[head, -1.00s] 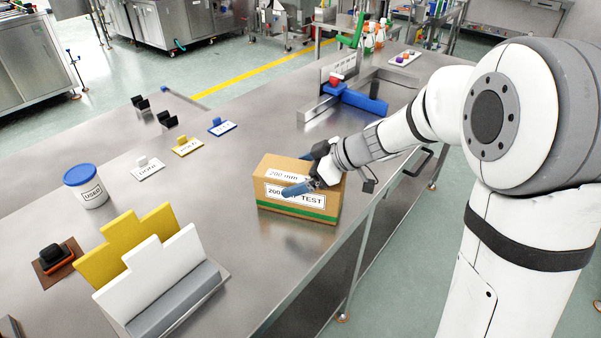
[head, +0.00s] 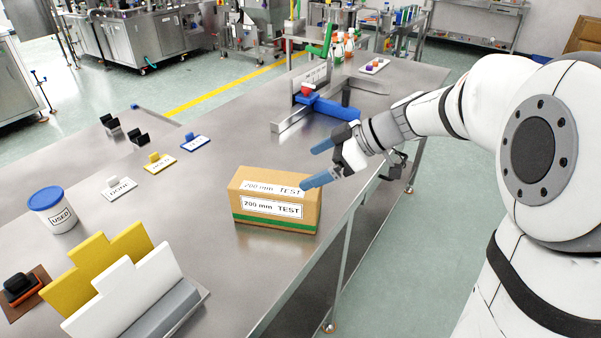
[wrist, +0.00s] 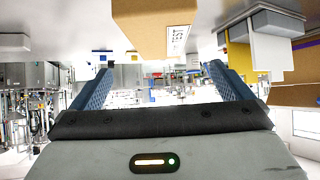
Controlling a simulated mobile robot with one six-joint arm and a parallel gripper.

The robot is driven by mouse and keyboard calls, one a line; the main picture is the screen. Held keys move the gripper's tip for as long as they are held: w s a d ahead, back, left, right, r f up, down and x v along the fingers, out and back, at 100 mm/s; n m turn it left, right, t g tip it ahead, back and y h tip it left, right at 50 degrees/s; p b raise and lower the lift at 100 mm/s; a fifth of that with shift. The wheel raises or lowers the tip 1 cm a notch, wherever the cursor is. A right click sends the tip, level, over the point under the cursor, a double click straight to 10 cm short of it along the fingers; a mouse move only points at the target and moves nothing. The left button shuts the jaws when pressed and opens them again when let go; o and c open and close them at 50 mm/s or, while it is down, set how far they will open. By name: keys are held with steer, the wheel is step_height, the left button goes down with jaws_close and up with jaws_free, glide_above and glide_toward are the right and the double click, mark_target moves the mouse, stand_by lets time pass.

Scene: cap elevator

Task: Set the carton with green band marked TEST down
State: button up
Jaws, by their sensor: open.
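The carton with green band marked TEST (head: 275,221) stands upright on the steel table, near its front edge. It is brown, with white labels reading 200 mm TEST on its side and top. My gripper (head: 317,166) is open and empty, just to the right of and above the carton's far right corner. One blue finger overlaps the carton's top right corner in the head view, and I cannot tell if it touches. In the wrist view the carton (wrist: 150,30) appears at the top, beyond and outside the open fingers (wrist: 158,82).
Yellow (head: 84,275) and white (head: 125,290) upright plates stand at the front left. A USED tub (head: 52,212) and small DONE (head: 119,190), yellow (head: 160,163) and blue (head: 195,143) markers are to the left. A blue fixture (head: 330,107) lies behind. Table between is clear.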

steer(key=shift+d+r, duration=0.25)
steer(key=shift+d, duration=0.05)
steer(key=s+d+f+m+h, duration=0.3)
steer(key=s+d+m+h, duration=0.2)
steer(key=s+d+m, duration=0.2)
steer(key=s+d+f+m+t+h, duration=0.1)
steer(key=s+d+f+m+h, duration=0.3)
steer(key=s+d+m, duration=0.3)
steer(key=s+m+h, duration=0.1)
steer(key=s+m, duration=0.1)
steer(key=s, duration=0.2)
steer(key=shift+s+d+f, duration=0.25)
steer(key=shift+s+f, duration=0.05)
steer(key=shift+w+p+v, duration=0.25)
steer(key=shift+p+v, duration=0.85)
steer(key=shift+v, duration=0.05)
steer(key=shift+r, duration=0.1)
